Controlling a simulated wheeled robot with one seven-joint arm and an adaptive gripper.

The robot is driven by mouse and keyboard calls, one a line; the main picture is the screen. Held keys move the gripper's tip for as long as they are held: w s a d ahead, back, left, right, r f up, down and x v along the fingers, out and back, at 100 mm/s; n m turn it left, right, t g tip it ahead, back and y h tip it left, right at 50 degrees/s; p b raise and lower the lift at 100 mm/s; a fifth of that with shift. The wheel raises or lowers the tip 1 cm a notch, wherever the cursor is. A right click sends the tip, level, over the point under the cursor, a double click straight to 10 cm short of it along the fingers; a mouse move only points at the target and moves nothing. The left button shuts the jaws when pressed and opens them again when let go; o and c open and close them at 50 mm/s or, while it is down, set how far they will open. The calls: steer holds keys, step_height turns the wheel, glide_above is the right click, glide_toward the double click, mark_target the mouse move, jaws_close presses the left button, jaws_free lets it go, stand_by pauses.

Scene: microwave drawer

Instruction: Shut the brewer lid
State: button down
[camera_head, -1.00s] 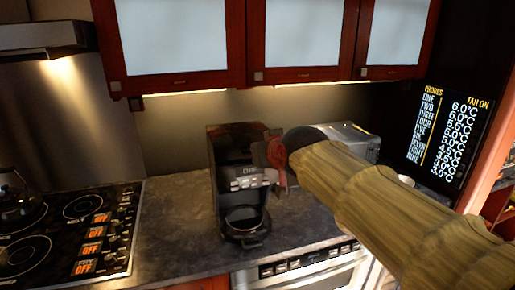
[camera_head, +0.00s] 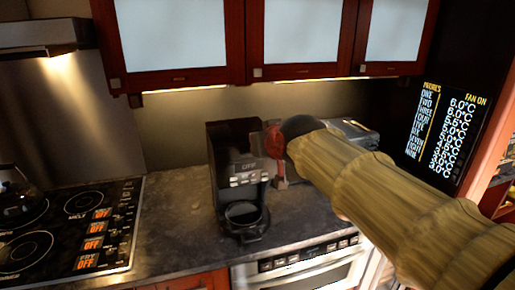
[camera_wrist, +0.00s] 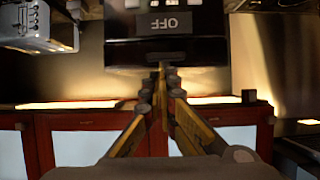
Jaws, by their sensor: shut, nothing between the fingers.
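The dark brewer (camera_head: 230,150) stands on the counter with a panel reading OFF and a glass pot (camera_head: 243,214) in its lower bay. In the wrist view, which is upside down, the brewer (camera_wrist: 125,52) is at the top centre. Its dark top section, the lid area, lies beyond the OFF panel; I cannot tell the lid's angle. My gripper (camera_head: 273,143) is at the right of the brewer's upper part in the head view. In the wrist view my gripper (camera_wrist: 166,70) has its fingertips together at the brewer's top edge, empty. Contact is unclear.
A silver appliance (camera_head: 350,130) stands right of the brewer, partly behind my arm; it also shows in the wrist view (camera_wrist: 40,25). Wall cabinets (camera_head: 305,38) hang above. A stovetop (camera_head: 75,225) is at left. The counter (camera_head: 178,205) between stovetop and brewer is clear.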

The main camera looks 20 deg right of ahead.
steer(key=s+f+g, duration=0.2)
steer(key=s+f, duration=0.4)
steer(key=s, duration=0.4)
steer(key=s+f+g+p, duration=0.1)
steer(key=s+f+g, duration=0.1)
steer(key=s+f, duration=0.5)
steer(key=s+f+g, duration=0.3)
steer(key=s+f, duration=0.4)
steer(key=s, duration=0.7)
steer(key=shift+a+p, duration=0.25)
steer(key=shift+p, duration=0.15)
